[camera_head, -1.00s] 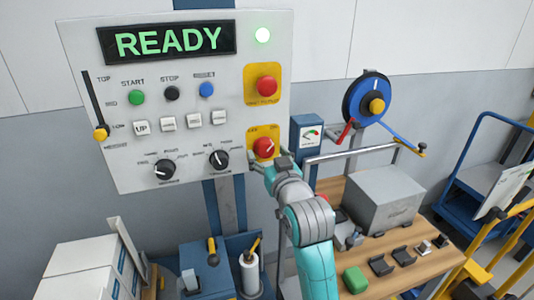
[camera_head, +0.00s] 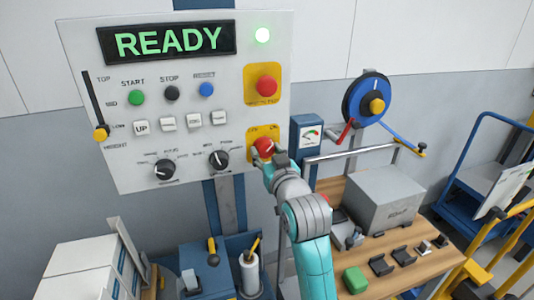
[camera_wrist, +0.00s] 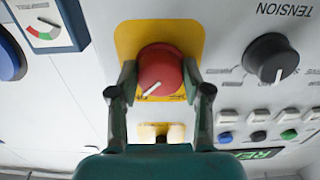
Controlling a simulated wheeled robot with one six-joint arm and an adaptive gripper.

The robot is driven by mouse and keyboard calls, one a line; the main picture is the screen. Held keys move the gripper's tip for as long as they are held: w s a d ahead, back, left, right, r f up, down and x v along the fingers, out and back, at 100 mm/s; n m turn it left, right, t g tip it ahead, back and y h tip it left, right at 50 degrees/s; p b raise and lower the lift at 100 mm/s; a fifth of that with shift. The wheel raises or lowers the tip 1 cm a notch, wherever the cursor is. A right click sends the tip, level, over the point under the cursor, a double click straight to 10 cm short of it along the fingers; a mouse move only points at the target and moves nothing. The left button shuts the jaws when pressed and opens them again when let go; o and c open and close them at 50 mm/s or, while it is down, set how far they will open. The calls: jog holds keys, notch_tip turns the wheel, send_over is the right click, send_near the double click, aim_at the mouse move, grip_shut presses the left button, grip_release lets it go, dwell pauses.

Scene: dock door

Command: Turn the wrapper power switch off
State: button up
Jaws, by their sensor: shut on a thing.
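The power switch is a red rotary knob (camera_head: 264,147) on a yellow plate (camera_head: 252,131) at the lower right of the grey control panel (camera_head: 80,45). The knob also shows in the wrist view (camera_wrist: 160,68), with a white pointer line slanting toward its lower left there. My gripper (camera_head: 266,157) is at the knob, and in the wrist view (camera_wrist: 158,90) its two fingers are shut on the knob's sides. The panel display (camera_head: 166,41) reads READY, and a green lamp (camera_head: 263,36) is lit.
A red emergency button (camera_head: 266,85) sits above the knob. Black dials (camera_head: 218,158), small white buttons and a yellow-ended slider (camera_head: 101,133) share the panel. A gauge box (camera_head: 307,133) and a strap reel (camera_head: 366,99) stand to the right, above a wooden bench (camera_head: 385,245).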

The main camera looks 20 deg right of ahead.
jog(key=n, duration=0.8)
jog(key=shift+d+n, duration=0.1)
jog(key=shift+n, duration=0.2)
jog(key=n, duration=0.4)
jog(key=shift+r+n, duration=0.1)
jog(key=shift+n, duration=2.5)
jog(key=o, duration=1.2)
jog(key=shift+c, duration=0.2)
